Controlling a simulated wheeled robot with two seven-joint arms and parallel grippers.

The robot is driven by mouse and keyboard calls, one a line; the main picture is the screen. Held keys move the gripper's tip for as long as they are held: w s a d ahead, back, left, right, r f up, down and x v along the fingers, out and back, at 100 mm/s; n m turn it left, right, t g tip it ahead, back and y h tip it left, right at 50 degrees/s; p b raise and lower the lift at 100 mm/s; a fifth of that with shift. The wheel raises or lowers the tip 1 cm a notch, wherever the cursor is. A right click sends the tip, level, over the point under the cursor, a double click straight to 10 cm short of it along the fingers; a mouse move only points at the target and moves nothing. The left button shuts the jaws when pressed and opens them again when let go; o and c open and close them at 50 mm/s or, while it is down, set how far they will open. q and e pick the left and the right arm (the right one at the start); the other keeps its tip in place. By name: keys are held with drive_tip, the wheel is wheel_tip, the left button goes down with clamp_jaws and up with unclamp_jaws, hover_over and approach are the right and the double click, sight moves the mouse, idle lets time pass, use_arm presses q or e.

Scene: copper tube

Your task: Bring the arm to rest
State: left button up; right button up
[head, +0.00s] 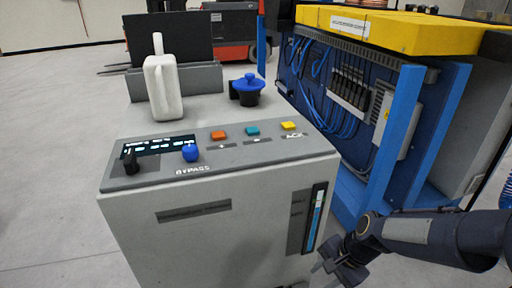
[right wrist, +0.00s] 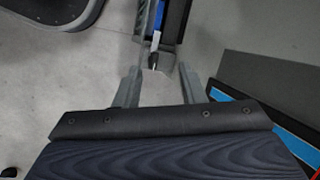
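My right arm comes in from the right edge of the head view. Its gripper (head: 343,262) is low, beside the right front of the grey control cabinet (head: 150,235). In the right wrist view the two fingers of my right gripper (right wrist: 157,82) stand apart with nothing between them. Part of the cabinet and its blue-striped slot show beyond the fingers. My left gripper is in neither view.
A blue electrical rack (head: 405,120) with a yellow top (head: 385,30) stands behind my right arm. On the cabinet are a white jug-like object (head: 163,90), a blue-topped black part (head: 247,90), buttons and knobs. Open floor (head: 50,130) lies left.

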drive_tip(key=s+d+r+n+t, duration=0.2)
drive_tip(key=s+r+n, duration=0.35)
drive_tip(key=s, duration=0.25)
drive_tip(key=s+d+r+n+t, duration=0.2)
drive_tip(key=s+r+n, duration=0.2)
drive_tip(key=s+r, duration=0.25)
wheel_tip(320, 180, up, 23)
drive_tip(key=s+p, duration=0.1)
drive_tip(key=p, duration=2.2)
drive_tip(key=shift+a+f, duration=0.15)
drive_tip(key=shift+a, duration=0.1)
